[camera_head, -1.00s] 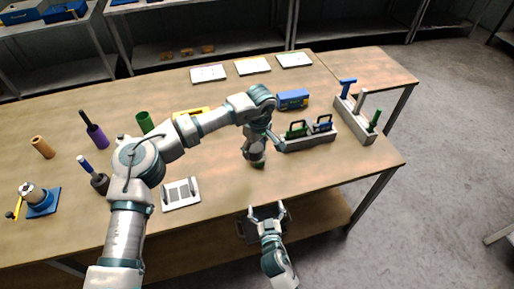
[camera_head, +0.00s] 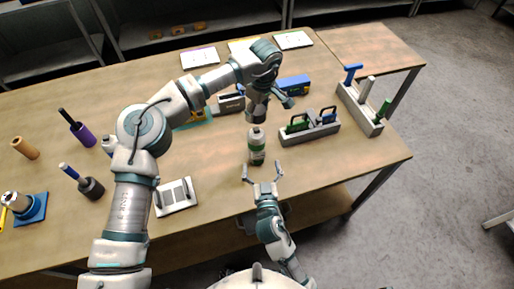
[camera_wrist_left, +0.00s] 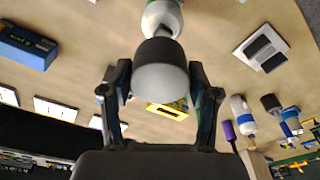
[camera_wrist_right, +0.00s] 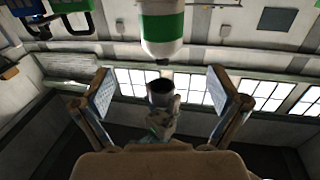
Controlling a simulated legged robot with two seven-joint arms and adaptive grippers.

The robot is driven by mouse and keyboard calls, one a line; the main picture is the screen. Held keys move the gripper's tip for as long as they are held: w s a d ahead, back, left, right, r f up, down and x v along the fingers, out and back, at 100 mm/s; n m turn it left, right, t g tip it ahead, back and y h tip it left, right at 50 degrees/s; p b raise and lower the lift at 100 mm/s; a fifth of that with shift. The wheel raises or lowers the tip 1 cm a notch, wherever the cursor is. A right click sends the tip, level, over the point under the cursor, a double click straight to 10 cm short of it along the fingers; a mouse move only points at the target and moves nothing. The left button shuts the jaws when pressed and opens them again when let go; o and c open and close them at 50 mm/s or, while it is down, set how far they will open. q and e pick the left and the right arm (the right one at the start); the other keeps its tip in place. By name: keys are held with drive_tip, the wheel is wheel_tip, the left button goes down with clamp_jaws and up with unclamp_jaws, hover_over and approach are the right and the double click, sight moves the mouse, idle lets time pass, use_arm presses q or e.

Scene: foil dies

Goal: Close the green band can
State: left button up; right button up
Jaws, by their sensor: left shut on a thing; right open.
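The green band can (camera_head: 257,148) stands upright on the table, white and grey with a green band. It also shows in the left wrist view (camera_wrist_left: 162,14) and in the right wrist view (camera_wrist_right: 162,28). My left gripper (camera_head: 259,108) is above the can, apart from it. It is shut on a grey cap with a dark end (camera_wrist_left: 160,72), the dark end toward the can. The cap also shows in the right wrist view (camera_wrist_right: 160,92). My right gripper (camera_head: 263,172) is open and empty at the near side of the can, not around it.
A grey holder with green and blue handled tools (camera_head: 309,130) stands right of the can. A longer rack (camera_head: 360,109) is further right. A white panel with dark bars (camera_head: 175,197) lies to the left. The table around the can is mostly clear.

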sight(257, 145)
use_arm(q)
drive_tip(key=shift+a, duration=0.3)
use_arm(e)
drive_tip(key=w, duration=0.3)
drive_tip(key=w+a, duration=0.1)
drive_tip(key=w, duration=0.6)
drive_tip(key=shift+w+a, duration=0.3)
drive_tip(key=shift+a, duration=0.1)
use_arm(q)
drive_tip(key=shift+d, duration=0.2)
use_arm(e)
drive_tip(key=shift+w+d, duration=0.15)
drive_tip(key=shift+w, duration=0.25)
use_arm(q)
drive_tip(key=shift+a, duration=0.1)
use_arm(e)
drive_tip(key=c, duration=1.8)
use_arm(q)
drive_tip(key=shift+f, duration=2.35)
drive_tip(key=shift+f, duration=0.9)
drive_tip(key=shift+f, duration=0.6)
